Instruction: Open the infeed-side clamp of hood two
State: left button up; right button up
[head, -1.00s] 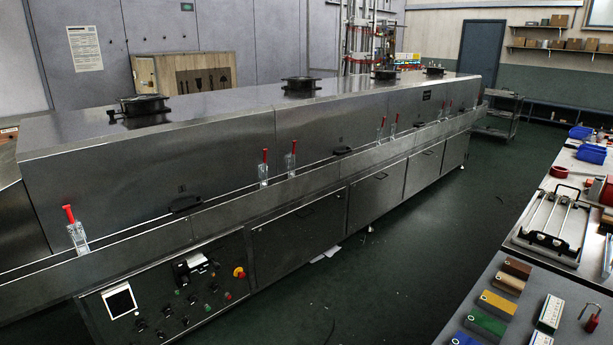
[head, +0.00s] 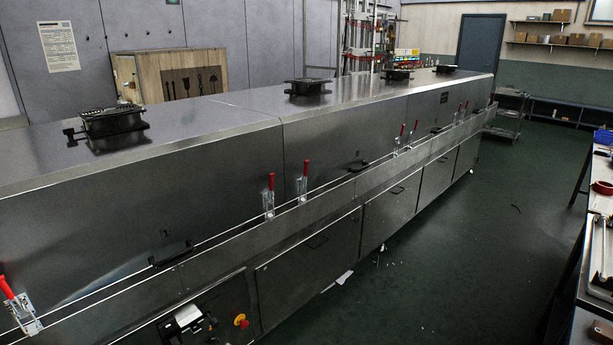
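The tunnel dryer is a long steel housing with hood sections in a row. The second hood from the left (head: 340,135) begins at the seam just left of the frame's middle. A clamp with a red upright handle (head: 302,184) sits at its lower left corner. Another red-handled clamp (head: 398,141) sits near its right end. A similar clamp (head: 269,197) is on the first hood (head: 150,210), just left of the seam. I cannot tell from the picture which end is the infeed. Neither of my grippers is in view.
Another red-handled clamp (head: 20,306) is at the lower left. Hood two has a black handle (head: 359,166) low on its front. A control panel with a red and yellow stop button (head: 241,321) is below. The green floor (head: 450,250) is open up to the workbench (head: 597,235).

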aim_at(304, 180)
jog(key=i+j, duration=0.55)
jog(key=i+l+z, duration=0.1)
jog(key=i, duration=0.5)
jog(key=i+l+z, duration=0.1)
jog(key=i+l, duration=0.15)
jog(key=i, duration=0.35)
jog(key=i+l, duration=0.15)
jog(key=l, duration=0.15)
jog(key=i+l, duration=0.15)
jog(key=l+z, duration=0.05)
jog(key=l, duration=0.05)
